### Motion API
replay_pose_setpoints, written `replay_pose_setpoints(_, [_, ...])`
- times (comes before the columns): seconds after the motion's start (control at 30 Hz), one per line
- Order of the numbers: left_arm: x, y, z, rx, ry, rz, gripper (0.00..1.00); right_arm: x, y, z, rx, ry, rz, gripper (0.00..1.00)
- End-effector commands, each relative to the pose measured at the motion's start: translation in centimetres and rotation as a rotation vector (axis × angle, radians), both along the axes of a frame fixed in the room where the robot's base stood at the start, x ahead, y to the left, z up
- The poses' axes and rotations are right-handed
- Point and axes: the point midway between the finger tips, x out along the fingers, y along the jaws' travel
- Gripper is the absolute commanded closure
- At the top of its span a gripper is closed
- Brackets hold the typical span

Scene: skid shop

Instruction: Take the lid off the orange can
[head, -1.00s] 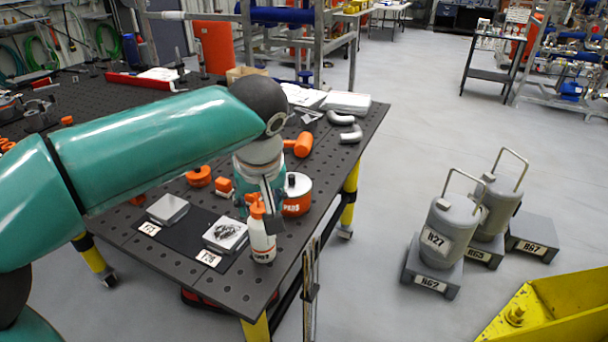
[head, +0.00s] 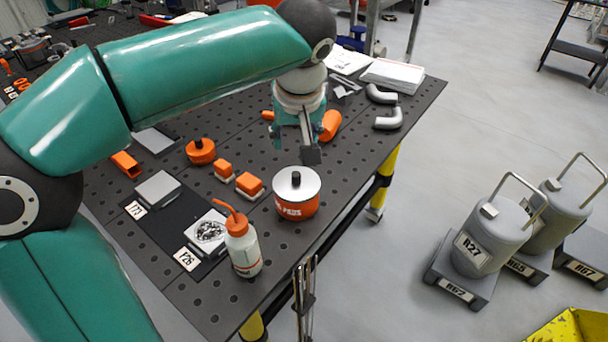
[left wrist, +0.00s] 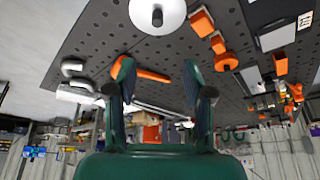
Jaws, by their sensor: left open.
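The orange can (head: 297,206) stands upright on the dark perforated table, near its right edge. Its silver lid (head: 308,183) with a black knob sits on top. The lid also shows at the top of the left wrist view (left wrist: 165,22). My left gripper (head: 293,146) is above the table, just beyond the can in the head view, fingers pointing down. It is open and empty, as the left wrist view shows with its fingers apart (left wrist: 158,80). It appears apart from the can. My right gripper is not in view.
A white bottle with an orange top (head: 243,250) stands in front of the can. Orange blocks (head: 250,185) and an orange knobbed part (head: 201,151) lie to the left. An orange mallet (head: 330,125) and grey pipe elbows (head: 388,118) lie behind. Grey weights (head: 485,235) stand on the floor.

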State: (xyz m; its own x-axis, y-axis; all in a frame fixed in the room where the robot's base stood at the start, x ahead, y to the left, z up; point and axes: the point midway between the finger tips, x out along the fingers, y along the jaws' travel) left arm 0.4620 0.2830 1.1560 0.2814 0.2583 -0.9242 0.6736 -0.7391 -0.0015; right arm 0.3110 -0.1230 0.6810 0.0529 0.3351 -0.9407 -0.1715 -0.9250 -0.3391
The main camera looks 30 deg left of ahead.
Motion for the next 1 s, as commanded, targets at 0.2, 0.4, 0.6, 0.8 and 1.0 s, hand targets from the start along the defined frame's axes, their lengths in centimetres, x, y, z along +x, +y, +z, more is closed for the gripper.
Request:
replay_pose_setpoints(0.2, [1.9,0.2,-4.5,0.001,0.008,-0.023,0.48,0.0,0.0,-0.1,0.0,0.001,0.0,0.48])
replay_pose_setpoints(0.4, [3.2,0.9,-7.9,0.001,0.006,-0.03,0.48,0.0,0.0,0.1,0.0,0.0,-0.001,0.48])
replay_pose_setpoints(0.6, [3.8,1.2,-9.4,-0.001,0.002,-0.033,0.48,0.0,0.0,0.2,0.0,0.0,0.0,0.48])
replay_pose_setpoints(0.8, [3.9,1.6,-10.9,0.0,0.006,-0.034,0.48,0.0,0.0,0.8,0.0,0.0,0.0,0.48])
replay_pose_setpoints(1.0, [4.5,2.4,-13.5,-0.001,0.005,-0.033,0.48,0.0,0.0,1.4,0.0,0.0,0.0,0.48])
